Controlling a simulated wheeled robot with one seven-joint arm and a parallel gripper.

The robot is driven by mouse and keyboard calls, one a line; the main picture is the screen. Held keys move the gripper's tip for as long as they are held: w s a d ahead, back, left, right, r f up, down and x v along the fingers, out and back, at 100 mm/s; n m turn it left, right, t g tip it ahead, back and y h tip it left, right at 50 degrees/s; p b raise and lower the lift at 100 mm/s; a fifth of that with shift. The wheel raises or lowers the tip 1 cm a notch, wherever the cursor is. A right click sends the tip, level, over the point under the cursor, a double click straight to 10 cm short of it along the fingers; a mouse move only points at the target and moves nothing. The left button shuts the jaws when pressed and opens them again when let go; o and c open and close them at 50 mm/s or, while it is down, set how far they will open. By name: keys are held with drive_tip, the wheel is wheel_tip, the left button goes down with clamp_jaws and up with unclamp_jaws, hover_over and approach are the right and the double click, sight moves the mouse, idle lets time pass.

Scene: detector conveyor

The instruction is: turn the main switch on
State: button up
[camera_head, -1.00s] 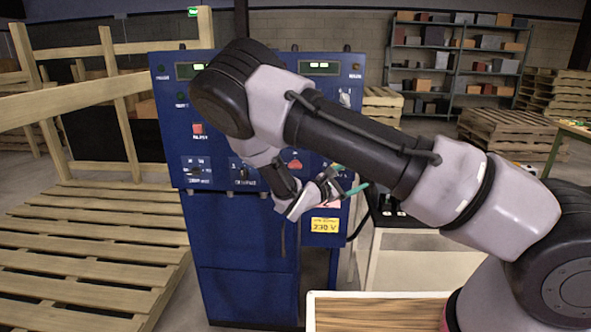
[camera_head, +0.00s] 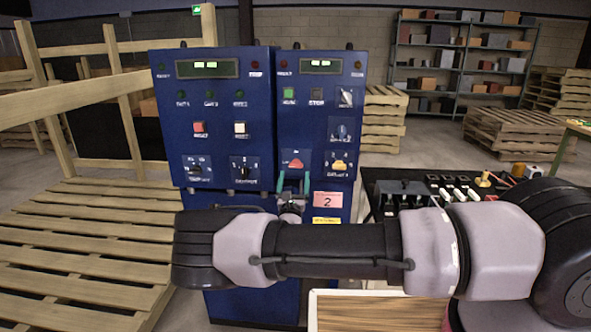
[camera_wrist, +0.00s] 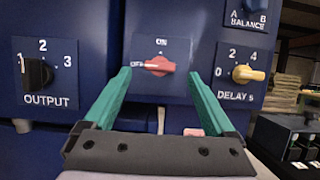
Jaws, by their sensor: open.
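The main switch appears to be the red rotary knob (camera_head: 295,163) low on the right-hand blue cabinet. In the wrist view this red knob (camera_wrist: 159,66) lies nearly level, its narrow end pointing left at a small label that looks like OFF. Another small label, too blurred to be sure of, sits above it. My gripper (camera_head: 293,181) is just below and in front of the knob. In the wrist view my gripper (camera_wrist: 160,74) has its green fingers wide apart, one on each side of the knob, with nothing between them. Contact with the panel cannot be told.
A black OUTPUT knob (camera_wrist: 38,72) is at left and a yellow DELAY knob (camera_wrist: 247,73) at right of the red one. A pink label (camera_head: 328,199) is below. A dark table with small parts (camera_head: 455,187) stands right of the cabinet. Wooden pallets (camera_head: 80,250) lie left.

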sight(296, 167)
drive_tip(key=shift+x, duration=2.4)
drive_tip(key=c, duration=1.4)
